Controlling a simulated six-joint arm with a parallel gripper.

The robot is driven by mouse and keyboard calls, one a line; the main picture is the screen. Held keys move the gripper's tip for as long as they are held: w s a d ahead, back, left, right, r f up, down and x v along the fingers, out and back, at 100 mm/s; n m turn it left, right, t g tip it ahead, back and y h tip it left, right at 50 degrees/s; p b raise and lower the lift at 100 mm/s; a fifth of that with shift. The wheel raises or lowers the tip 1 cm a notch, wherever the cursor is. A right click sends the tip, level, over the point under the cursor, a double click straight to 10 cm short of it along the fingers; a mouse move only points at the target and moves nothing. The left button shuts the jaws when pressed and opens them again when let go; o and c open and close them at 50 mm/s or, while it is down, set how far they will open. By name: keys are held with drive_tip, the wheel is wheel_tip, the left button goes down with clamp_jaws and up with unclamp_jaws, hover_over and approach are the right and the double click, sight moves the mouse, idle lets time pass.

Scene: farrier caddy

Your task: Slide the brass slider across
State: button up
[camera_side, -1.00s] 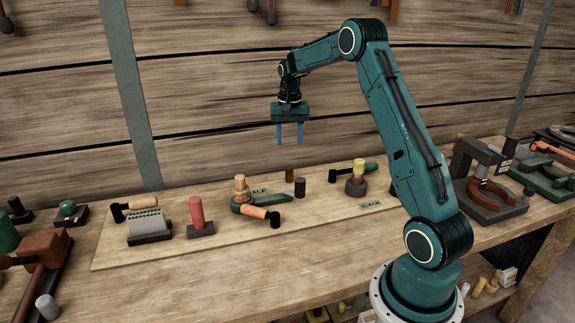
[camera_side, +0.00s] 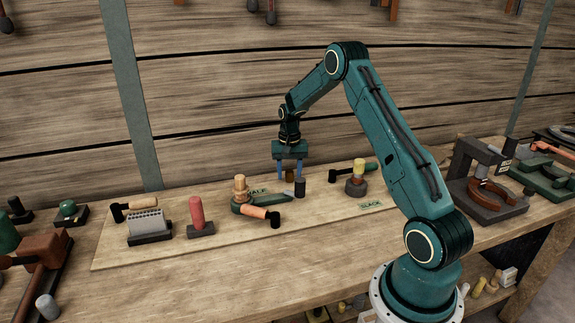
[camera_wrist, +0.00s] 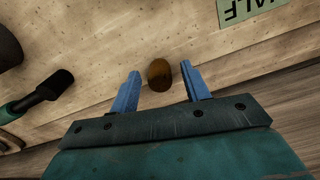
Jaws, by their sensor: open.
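The brass slider, as I read it, is a small brown-gold knob (camera_side: 289,175) standing near the back edge of the wooden board. In the wrist view the knob (camera_wrist: 159,75) shows as a round top, between and slightly beyond my two blue fingertips, with clear space on both sides. My gripper (camera_side: 290,172) is open and points down over it; the fingers also show in the wrist view (camera_wrist: 160,85). No contact with the knob shows. The knob's base and any track under it are hard to make out.
A black cylinder (camera_side: 300,187) stands just right of the knob. The board (camera_side: 320,225) is bare in front.

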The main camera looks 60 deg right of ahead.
sight(273, 184)
drive_tip(key=shift+f, duration=0.2)
clamp_jaws()
drive_tip(key=shift+w+a, duration=1.95)
unclamp_jaws()
drive_tip(key=shift+r, duration=0.1)
wheel_tip(273, 184, up, 14)
drive_tip(key=shift+f, duration=0.2)
